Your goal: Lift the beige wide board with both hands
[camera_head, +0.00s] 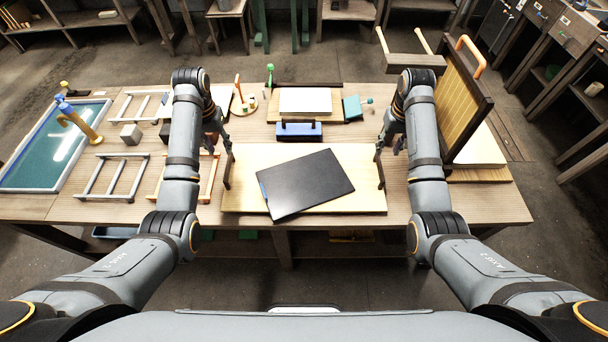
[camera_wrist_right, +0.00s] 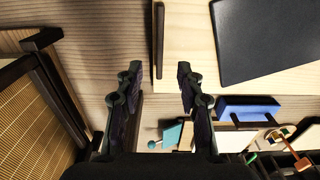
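The beige wide board (camera_head: 250,157) lies flat on the table in front of me, with a dark upright handle at its left end (camera_head: 227,170) and another at its right end (camera_head: 380,173). A black flat panel (camera_head: 305,183) lies askew on top of it. My left gripper (camera_head: 217,143) is open and empty near the left handle. My right gripper (camera_head: 390,147) is open and empty near the right handle. In the right wrist view the open fingers (camera_wrist_right: 156,78) point toward the right handle (camera_wrist_right: 159,40), which is ahead of them and appears clear of them.
A blue block with a dark handle (camera_head: 299,131) stands behind the board. A framed slatted mould (camera_head: 462,100) stands at the right. White frames (camera_head: 113,178) and a teal-bottomed basin (camera_head: 50,150) are at the left. A teal piece (camera_head: 352,107) lies behind.

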